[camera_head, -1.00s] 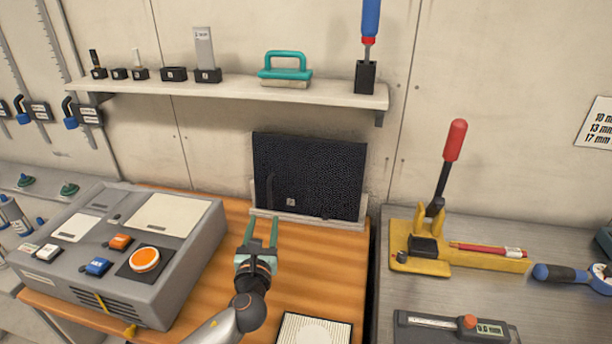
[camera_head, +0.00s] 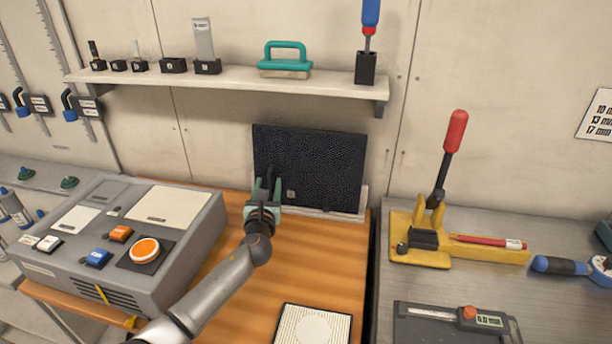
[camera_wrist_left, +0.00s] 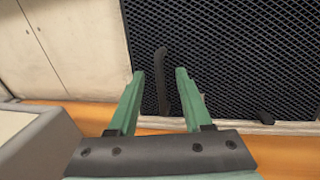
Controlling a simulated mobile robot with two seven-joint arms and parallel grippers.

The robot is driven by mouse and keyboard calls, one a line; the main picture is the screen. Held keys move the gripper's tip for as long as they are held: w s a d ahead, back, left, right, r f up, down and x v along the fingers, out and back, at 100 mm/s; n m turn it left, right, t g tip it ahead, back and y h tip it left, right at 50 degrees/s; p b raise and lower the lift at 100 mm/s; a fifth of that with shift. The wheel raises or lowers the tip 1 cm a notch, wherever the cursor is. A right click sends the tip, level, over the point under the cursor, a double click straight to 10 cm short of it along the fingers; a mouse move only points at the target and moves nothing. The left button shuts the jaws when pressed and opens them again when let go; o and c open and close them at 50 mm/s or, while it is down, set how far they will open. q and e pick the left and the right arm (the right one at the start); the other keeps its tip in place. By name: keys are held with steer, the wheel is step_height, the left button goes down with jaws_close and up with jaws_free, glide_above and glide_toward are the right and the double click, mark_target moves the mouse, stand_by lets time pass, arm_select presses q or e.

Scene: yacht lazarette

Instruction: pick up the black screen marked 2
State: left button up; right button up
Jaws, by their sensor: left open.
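The black screen (camera_head: 325,165) is a dark mesh panel standing upright against the back wall in a pale holder (camera_head: 345,209) on the wooden bench. A small pale label sits low on its face; its marking is too small to read. My left gripper (camera_head: 266,188) is open in front of the screen's lower left part. In the left wrist view, the mesh of the screen (camera_wrist_left: 235,55) fills the upper right. An upright black bar like a handle (camera_wrist_left: 162,70) stands between the open fingers (camera_wrist_left: 160,85), with gaps on both sides. My right gripper is not in view.
A grey control box (camera_head: 130,240) with buttons stands left of my arm. A shelf (camera_head: 225,83) with small tools runs above the screen. A yellow press with a red lever (camera_head: 430,235) is on the grey bench to the right. A ribbed white pad (camera_head: 313,328) lies in front.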

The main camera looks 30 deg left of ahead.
arm_select(q)
steer(key=shift+w+a, duration=0.1)
steer(key=shift+w, duration=0.05)
jaws_close()
stand_by(0.4)
stand_by(0.9)
steer(key=shift+r, duration=0.1)
